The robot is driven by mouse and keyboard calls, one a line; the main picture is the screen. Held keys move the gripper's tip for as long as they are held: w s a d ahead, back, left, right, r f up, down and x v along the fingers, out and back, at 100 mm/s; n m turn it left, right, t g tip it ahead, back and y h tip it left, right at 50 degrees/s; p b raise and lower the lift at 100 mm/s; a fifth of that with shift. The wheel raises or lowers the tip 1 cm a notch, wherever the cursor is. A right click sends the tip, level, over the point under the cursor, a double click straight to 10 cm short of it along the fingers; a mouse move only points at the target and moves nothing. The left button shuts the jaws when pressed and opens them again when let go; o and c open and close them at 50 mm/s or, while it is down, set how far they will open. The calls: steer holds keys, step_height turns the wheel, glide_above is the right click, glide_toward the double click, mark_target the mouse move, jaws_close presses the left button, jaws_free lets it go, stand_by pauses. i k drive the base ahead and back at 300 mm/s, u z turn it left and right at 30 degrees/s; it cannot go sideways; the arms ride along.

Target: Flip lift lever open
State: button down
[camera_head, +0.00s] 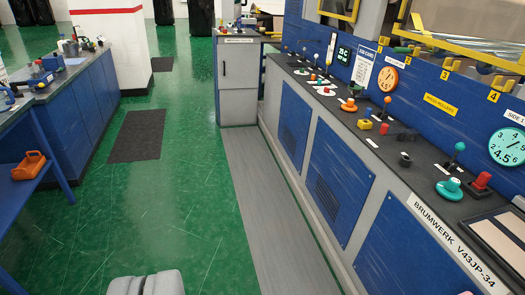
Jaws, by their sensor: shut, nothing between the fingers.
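My gripper (146,281) shows at the bottom edge, left of centre, as grey rounded fingers held together with nothing between them. It is over the green floor, well left of the machine console and apart from it. The console top (425,157) on the right carries several levers and knobs. Among them are a teal ball lever (456,152), a dark lever with an orange base (386,105) and a red-topped lever (312,80). I cannot read a label that marks one as the lift lever.
The blue-panelled machine front (340,172) runs along the right, with a grey strip (262,215) at its foot. A grey cabinet (238,85) stands at its far end. Blue workbenches (85,105) line the left. The green floor between is clear, with a dark mat (136,135).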

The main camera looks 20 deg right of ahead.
mark_target(385, 127)
steer(key=z, duration=0.1)
steer(key=i, duration=1.25)
steer(key=z, duration=0.55)
steer(key=i, duration=1.35)
steer(key=z, duration=0.8)
steer(key=i, duration=1.15)
steer(key=z, duration=0.4)
